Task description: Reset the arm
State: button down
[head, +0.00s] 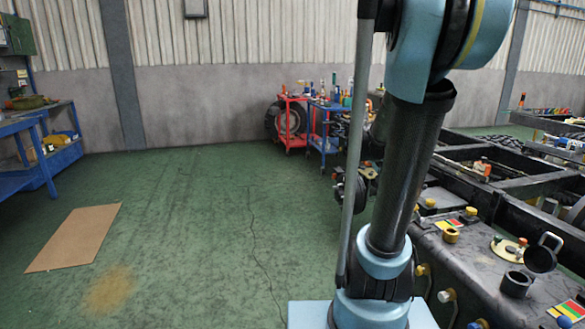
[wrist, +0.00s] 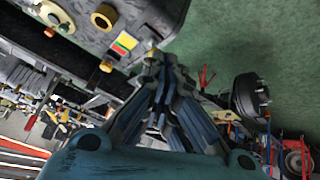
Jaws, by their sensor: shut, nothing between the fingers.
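My gripper (wrist: 153,60) shows in the wrist view, pointing up the picture from the bottom centre. Its fingers come together at the tips, shut with nothing between them. The fingertips appear in front of the floor, beside the edge of a dark chassis tank (wrist: 150,22); I cannot tell the distance between them. In the head view my arm rises upright at centre right and leaves the top of the picture. The gripper is outside that view.
The tank also shows in the head view (head: 460,262), right of my arm, with the chassis frame (head: 520,215) behind. Red (head: 291,122) and blue (head: 322,130) tool carts stand at the back. A cardboard sheet (head: 75,238) lies on open green floor, near a blue bench (head: 50,165).

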jog(key=s+a+f+n+y, duration=0.3)
jog(key=s+a+f+n, duration=0.1)
jog(key=s+a, duration=0.5)
jog(key=s+a+f+n+g+y, duration=0.1)
jog(key=s+a+f+n+y, duration=0.2)
jog(key=s+a, duration=0.6)
jog(key=shift+s+f+n, duration=0.45)
jog(key=shift+s+n, duration=0.25)
jog(key=shift+n, duration=0.5)
jog(key=shift+s, duration=0.1)
